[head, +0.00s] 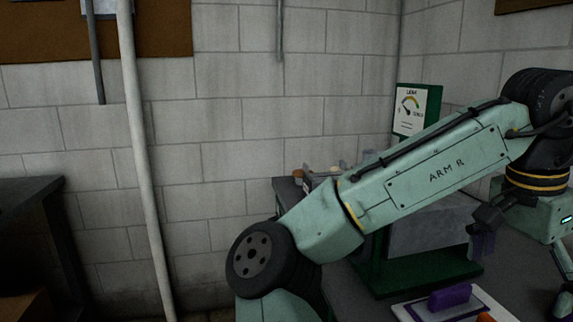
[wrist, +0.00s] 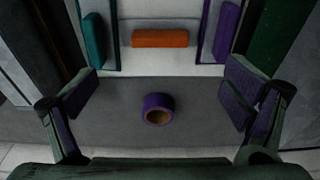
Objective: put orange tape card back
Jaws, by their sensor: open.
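An orange bar-shaped piece (wrist: 160,38) lies on a white board (wrist: 165,67) in the wrist view, between a teal piece (wrist: 92,41) and a purple piece (wrist: 227,32). I cannot tell whether the orange piece is the tape card. A purple roll with a tan core (wrist: 158,102) sits on the dark bench in front of the board. My gripper (wrist: 160,92) is open and empty, its purple-padded fingers wide apart on either side of the roll.
The grey bench top (head: 355,302) has clear room around the roll. A green gauge panel (head: 416,108) stands behind. A pale pipe (head: 142,150) runs down the block wall.

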